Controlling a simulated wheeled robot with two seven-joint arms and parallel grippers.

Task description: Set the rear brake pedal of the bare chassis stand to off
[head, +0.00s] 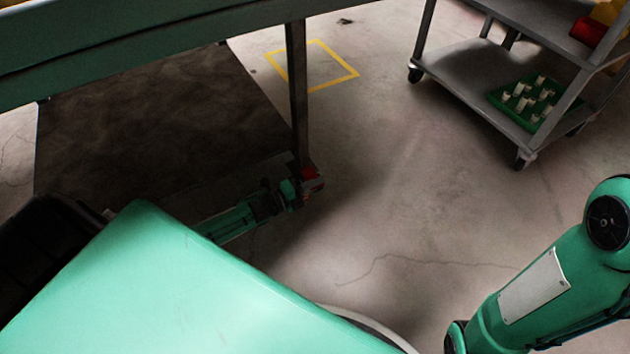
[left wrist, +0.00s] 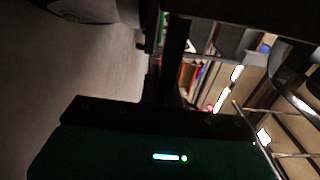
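The stand shows in the head view as a dark green beam (head: 150,40) across the top left, with a dark upright post (head: 298,90) running down from it. A small red part (head: 313,180) shows at the foot of the post; it may be the brake pedal, but its position cannot be read. My left gripper (head: 293,192) is low beside this red part, and I cannot tell whether they touch. In the left wrist view its dark fingers (left wrist: 172,75) appear together as one column, with nothing visible held. My right gripper is out of view.
A grey wheeled cart (head: 470,68) stands at the upper right, with a green tray (head: 500,104) of pale pieces on its lower shelf. A yellow floor square (head: 337,85) lies behind the post. The floor between post and cart is clear.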

